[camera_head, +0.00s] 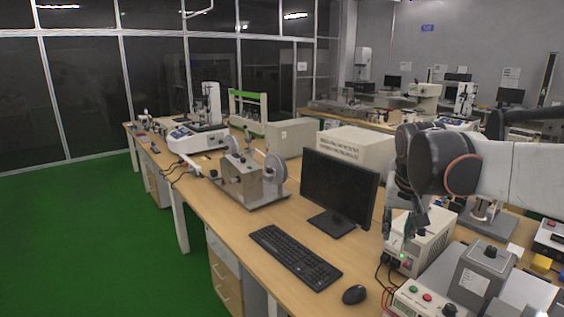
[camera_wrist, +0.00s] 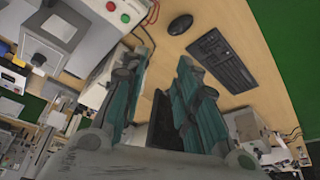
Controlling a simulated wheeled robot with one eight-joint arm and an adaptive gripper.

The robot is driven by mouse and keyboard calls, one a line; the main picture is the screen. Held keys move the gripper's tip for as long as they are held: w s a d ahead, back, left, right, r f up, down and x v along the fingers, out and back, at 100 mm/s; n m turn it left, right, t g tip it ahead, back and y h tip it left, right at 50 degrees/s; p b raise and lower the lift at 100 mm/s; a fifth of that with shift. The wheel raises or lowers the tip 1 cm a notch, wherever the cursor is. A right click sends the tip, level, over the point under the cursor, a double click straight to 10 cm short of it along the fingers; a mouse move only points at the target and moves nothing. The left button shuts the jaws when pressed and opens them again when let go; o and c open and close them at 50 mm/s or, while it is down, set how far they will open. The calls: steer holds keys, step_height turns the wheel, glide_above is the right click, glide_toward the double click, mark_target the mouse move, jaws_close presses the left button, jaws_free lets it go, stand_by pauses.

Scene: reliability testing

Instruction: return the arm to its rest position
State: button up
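My arm reaches in from the right edge of the head view, with its pale link and dark wrist joint. My gripper (camera_head: 401,228) hangs from it, pointing down over the right part of the wooden bench (camera_head: 205,190), in front of a white power unit. In the wrist view the two teal fingers of my gripper (camera_wrist: 160,62) stand apart. Bare bench top shows between the fingertips, and nothing is held. In the head view the fingers are small and partly merge with the unit behind them.
A monitor (camera_head: 340,188), a keyboard (camera_head: 294,256) and a mouse (camera_head: 354,294) are left of my gripper. A box with red and green buttons (camera_head: 425,299) and a grey tester (camera_head: 484,272) stand close below right. Green floor (camera_head: 80,230) is clear at left.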

steer(key=s+a+f+n+t, duration=0.1)
steer(key=s+a+f+n, duration=0.1)
steer(key=s, duration=0.9)
steer(key=s+a+f+n+t+y, duration=0.1)
steer(key=s+a+f, duration=0.4)
steer(key=s, duration=0.6)
steer(key=shift+f+n+t, duration=0.45)
steer(key=shift+n+t, duration=0.05)
steer(key=shift+t, duration=0.1)
steer(key=shift+d, duration=0.15)
